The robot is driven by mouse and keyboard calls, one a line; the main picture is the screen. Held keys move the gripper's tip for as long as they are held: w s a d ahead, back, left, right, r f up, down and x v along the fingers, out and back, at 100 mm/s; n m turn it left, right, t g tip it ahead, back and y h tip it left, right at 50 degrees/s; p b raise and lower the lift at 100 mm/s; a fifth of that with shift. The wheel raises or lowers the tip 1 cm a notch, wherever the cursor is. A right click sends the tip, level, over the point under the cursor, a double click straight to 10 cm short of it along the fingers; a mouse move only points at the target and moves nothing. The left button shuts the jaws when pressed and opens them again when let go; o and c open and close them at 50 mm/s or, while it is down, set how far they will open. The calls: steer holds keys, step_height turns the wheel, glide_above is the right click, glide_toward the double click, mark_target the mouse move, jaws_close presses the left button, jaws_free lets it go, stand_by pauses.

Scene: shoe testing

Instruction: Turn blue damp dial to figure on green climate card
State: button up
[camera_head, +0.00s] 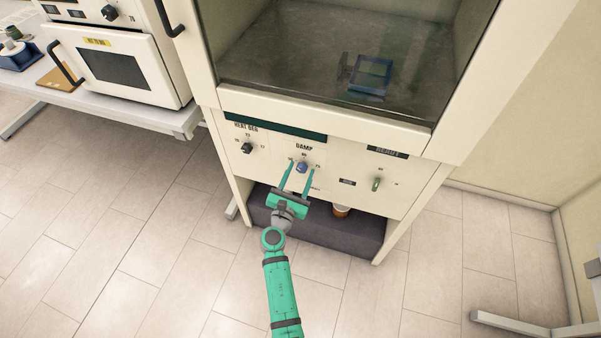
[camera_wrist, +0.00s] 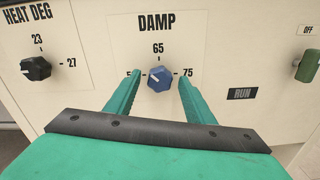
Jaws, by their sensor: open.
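The blue damp dial (camera_head: 302,168) is on the cream front panel under the word DAMP. In the wrist view the blue dial (camera_wrist: 160,79) has a pale mark that seems to point up and left, between the left figure and 65. 65 is at the top and 75 at the right; the left figure is partly hidden by a finger. My gripper (camera_head: 300,172) is open, with its green fingers (camera_wrist: 160,86) on either side of the dial. I cannot tell whether they touch it. I see no readable green climate card.
A black HEAT DEG dial (camera_wrist: 36,68) is to the left. A green switch (camera_head: 376,184) and a RUN label (camera_wrist: 242,94) are to the right. Above is a glass-fronted chamber with a blue-framed object (camera_head: 370,76).

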stand_by(0.3)
steer(key=c, duration=1.1)
steer(key=shift+o, duration=0.2)
steer(key=shift+w+d+m, duration=0.1)
steer(key=shift+m, duration=0.3)
steer(key=m, duration=0.3)
steer(key=shift+m, duration=0.3)
steer(key=shift+r+m, duration=0.1)
steer(key=shift+m, duration=2.1)
